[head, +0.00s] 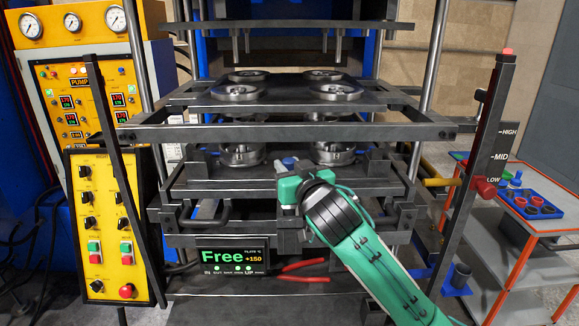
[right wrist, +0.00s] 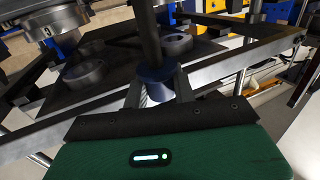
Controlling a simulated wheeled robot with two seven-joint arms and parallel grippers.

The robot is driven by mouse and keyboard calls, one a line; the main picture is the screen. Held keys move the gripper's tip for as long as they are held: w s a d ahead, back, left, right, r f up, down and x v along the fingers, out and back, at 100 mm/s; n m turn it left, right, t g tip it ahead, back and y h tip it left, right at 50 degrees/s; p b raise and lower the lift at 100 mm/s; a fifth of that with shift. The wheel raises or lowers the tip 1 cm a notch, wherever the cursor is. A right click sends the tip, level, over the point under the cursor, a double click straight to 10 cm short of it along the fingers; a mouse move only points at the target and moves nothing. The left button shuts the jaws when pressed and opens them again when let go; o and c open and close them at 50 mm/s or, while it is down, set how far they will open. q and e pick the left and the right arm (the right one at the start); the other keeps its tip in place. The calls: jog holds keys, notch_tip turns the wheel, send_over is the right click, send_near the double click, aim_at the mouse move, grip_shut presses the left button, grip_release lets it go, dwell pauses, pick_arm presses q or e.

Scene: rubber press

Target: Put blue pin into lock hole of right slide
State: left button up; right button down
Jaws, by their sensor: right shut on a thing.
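My right gripper (head: 289,176) reaches in at the front of the press's lower plate. It is shut on the blue pin (head: 289,161), whose blue top shows just above the green gripper. In the right wrist view, the pin's blue collar (right wrist: 153,75) sits between the two fingers (right wrist: 157,92), with a dark shaft (right wrist: 150,30) in line with it. The pin's far end is hidden. I cannot make out the lock hole of the right slide. My left gripper is not in view.
The press's middle plate (head: 190,97) carries several round moulds; a front crossbar (head: 285,130) spans above my gripper. An orange-edged cart (head: 540,232) holds a blue tray (head: 522,207). A yellow control panel (head: 100,225) stands left.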

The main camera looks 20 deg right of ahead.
jog(key=shift+f+b, duration=2.05)
jog(key=shift+f, duration=1.2)
jog(key=shift+f+b, duration=0.6)
jog(key=shift+f, duration=0.55)
jog(key=c, duration=1.1)
grip_release()
jog(key=shift+o, duration=0.2)
jog(key=shift+s, duration=0.1)
